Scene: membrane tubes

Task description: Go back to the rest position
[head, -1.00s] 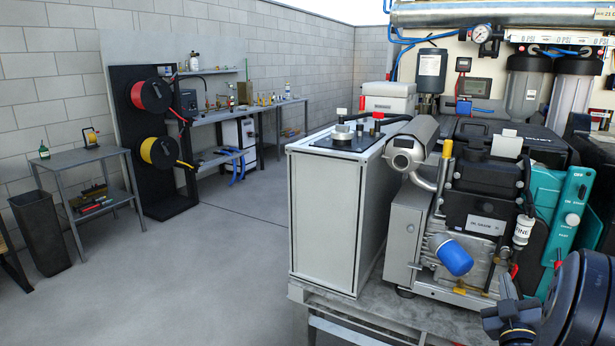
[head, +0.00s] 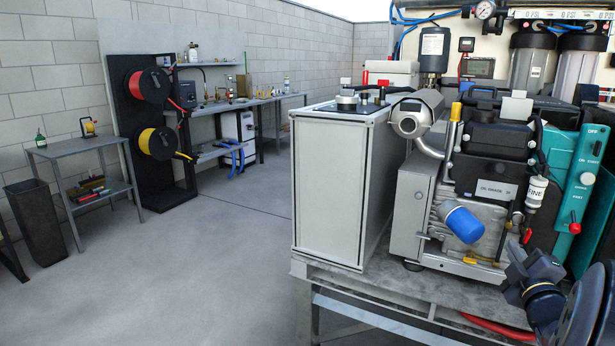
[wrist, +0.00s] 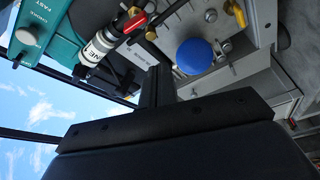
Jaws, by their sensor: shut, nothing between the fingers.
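My gripper (wrist: 158,85) shows in the wrist view as a dark bar with short black fingers, shut and empty. It points toward the generator-like machine, whose blue cylindrical filter (wrist: 195,56) is just right of the fingers. In the head view, dark parts of my arm stand at the lower right, in front of the machine. The fingers cannot be made out there.
The machine (head: 490,150) and a tall grey cabinet (head: 330,190) stand on a metal bench (head: 385,290). Black and white filter housings (head: 530,60) are behind. At left are a small table (head: 75,150), a bin (head: 38,220) and cable reels (head: 155,110). The floor between is clear.

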